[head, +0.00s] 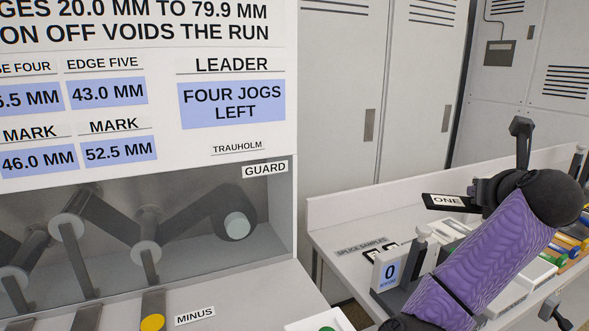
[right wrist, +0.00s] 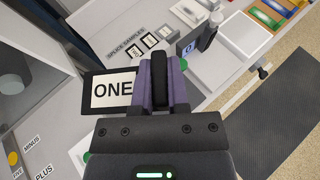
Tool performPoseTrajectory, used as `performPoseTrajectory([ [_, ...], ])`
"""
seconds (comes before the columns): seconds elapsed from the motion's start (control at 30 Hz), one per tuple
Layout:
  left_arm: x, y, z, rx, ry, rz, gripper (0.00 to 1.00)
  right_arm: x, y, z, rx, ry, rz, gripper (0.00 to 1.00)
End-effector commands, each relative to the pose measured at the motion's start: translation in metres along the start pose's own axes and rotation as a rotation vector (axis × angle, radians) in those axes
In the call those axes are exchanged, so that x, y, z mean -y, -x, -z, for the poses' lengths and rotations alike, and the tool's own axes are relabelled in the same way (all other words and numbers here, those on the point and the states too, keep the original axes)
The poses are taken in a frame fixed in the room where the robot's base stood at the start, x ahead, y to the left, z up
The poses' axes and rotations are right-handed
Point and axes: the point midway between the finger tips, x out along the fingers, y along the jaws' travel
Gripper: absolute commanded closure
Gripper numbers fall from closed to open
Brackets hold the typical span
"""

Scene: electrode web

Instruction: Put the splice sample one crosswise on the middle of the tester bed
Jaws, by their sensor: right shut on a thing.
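My right gripper (right wrist: 161,62) is shut on splice sample one, a dark strip with a white label reading ONE (right wrist: 112,89). In the right wrist view the strip sticks out to the left of the fingers. In the head view the sample (head: 446,202) is held up in the air, above the bench and the tester. The tester (head: 389,271) has a display reading 0 and a grey upright post beside it. My right arm hides part of the tester, and its bed is not clearly seen. The tester also shows in the right wrist view (right wrist: 190,46). My left gripper is not in view.
A SPLICE SAMPLES area (right wrist: 150,40) with dark-framed pieces lies on the bench left of the tester. Coloured items (right wrist: 268,17) stand to its right. The guarded machine (head: 150,235) fills the left, with a yellow button (head: 152,322) below. Grey cabinets stand behind.

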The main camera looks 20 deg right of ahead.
Motion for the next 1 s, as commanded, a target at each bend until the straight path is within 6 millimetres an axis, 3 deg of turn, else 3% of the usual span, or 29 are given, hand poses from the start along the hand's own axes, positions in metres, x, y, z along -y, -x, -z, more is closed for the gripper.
performPoseTrajectory([
  [0.23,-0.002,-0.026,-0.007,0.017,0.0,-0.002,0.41,-0.081,0.012,0.051,-0.017,0.188,-0.413,1.0],
  [0.33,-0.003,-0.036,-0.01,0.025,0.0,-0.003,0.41,-0.124,0.024,0.089,-0.021,0.271,-0.629,1.0],
  [0.53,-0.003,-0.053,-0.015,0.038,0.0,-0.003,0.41,-0.188,0.059,0.175,-0.02,0.41,-0.986,1.0],
  [0.7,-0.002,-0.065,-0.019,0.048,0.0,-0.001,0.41,-0.216,0.097,0.248,-0.017,0.51,-1.23,1.0],
  [0.8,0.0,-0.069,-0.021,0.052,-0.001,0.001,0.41,-0.222,0.115,0.277,-0.013,0.55,-1.326,1.0],
  [1.0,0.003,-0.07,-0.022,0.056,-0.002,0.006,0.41,-0.224,0.129,0.294,-0.01,0.586,-1.388,1.0],
])
